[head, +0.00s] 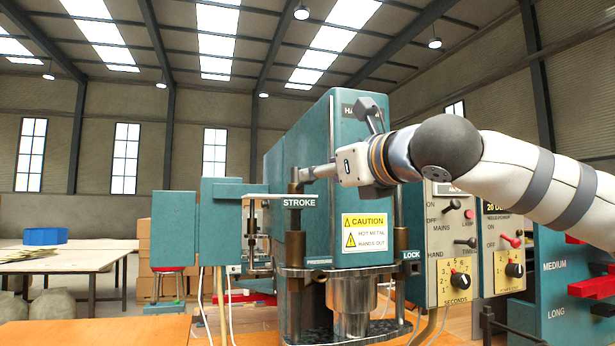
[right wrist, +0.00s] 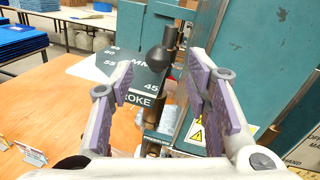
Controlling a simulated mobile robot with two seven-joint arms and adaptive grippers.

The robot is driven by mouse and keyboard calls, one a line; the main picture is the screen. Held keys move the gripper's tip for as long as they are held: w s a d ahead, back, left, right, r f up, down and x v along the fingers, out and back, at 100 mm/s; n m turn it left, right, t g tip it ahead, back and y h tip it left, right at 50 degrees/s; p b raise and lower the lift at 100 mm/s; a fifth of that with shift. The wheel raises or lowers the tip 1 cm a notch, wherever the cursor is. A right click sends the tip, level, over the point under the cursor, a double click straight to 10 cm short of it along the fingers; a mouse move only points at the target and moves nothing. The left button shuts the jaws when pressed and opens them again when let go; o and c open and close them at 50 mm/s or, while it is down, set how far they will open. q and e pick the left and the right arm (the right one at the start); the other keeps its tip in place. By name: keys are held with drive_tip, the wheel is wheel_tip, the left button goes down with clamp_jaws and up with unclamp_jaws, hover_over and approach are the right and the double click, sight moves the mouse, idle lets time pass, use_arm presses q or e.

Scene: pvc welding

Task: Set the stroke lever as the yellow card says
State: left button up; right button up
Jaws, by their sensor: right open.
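The stroke lever's round dark knob (right wrist: 152,60) shows in the right wrist view, beside a dark upright post (right wrist: 171,36). Below it is a dark scale plate (right wrist: 128,75) marked MM and STROKE, with 45 and 55 readable. My right gripper (right wrist: 161,74) is open, its purple-padded fingers on either side of the knob with gaps visible. In the head view the right gripper (head: 306,174) is at the press's left side, above the STROKE label (head: 299,202). A yellow and white caution label (head: 364,232) reads hot metal, hands out; I cannot make out a card giving a stroke setting. My left gripper is not in view.
The teal press (head: 340,135) stands close beside the right gripper. Control panels (head: 453,240) with switches and dials stand to its right. A teal rack (head: 565,290) marked MEDIUM and LONG is at far right. The wooden bench top (right wrist: 60,110) is mostly clear at left.

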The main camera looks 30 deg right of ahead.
sight(301, 183)
drive_tip(key=w, duration=0.5)
drive_tip(key=shift+w, duration=0.4)
